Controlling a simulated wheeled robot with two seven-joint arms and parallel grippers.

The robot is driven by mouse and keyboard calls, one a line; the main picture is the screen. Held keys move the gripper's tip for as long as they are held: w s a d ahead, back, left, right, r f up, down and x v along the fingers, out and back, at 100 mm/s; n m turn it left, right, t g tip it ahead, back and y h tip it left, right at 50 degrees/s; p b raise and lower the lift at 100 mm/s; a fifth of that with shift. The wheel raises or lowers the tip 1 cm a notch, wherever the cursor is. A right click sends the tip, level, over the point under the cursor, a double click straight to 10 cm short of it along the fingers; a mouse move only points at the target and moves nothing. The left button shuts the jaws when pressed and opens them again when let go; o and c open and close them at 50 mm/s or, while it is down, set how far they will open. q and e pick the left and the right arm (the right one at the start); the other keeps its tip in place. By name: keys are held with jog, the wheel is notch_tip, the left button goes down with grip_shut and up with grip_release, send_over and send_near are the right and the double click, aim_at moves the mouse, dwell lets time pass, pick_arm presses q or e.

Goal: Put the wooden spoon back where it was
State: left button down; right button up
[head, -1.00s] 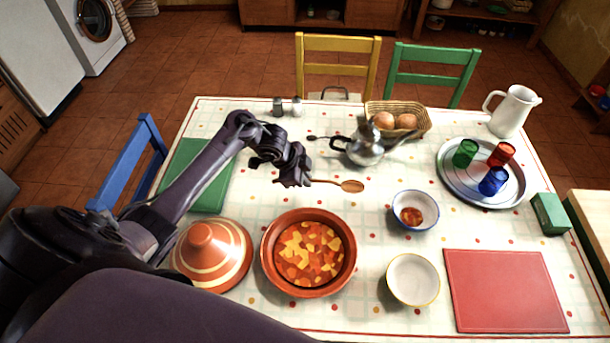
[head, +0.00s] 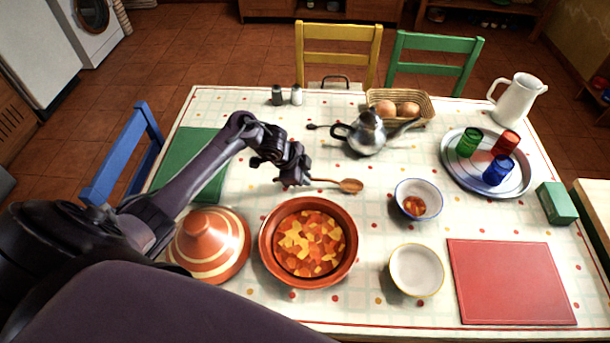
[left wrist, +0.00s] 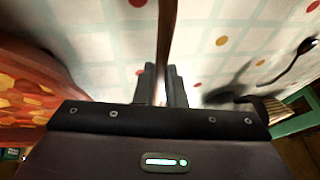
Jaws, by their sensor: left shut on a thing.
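The wooden spoon (head: 350,186) is in my left gripper (head: 292,182). The gripper is shut on its handle, and the bowl end points right in the head view. The spoon is over the middle of the table, behind the tagine dish of stew (head: 350,262); whether it touches the cloth I cannot tell. In the left wrist view the spoon's handle (left wrist: 167,40) runs up from between the fingers (left wrist: 161,85), and its bowl end is out of that view. My right gripper is not in view.
A silver teapot (head: 367,136) stands behind the spoon, with a small dark spoon (head: 318,127) at its left. A blue-rimmed bowl (head: 432,190) is to the right. The conical tagine lid (head: 207,243) and green mat (head: 205,165) are at the left. Cloth in front of the teapot is clear.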

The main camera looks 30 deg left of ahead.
pick_arm(q)
jog(key=c, duration=1.4)
grip_release()
jog(key=v, duration=0.7)
jog(key=shift+r, duration=0.35)
jog(key=shift+s+a, duration=0.1)
jog(key=shift+s, duration=0.05)
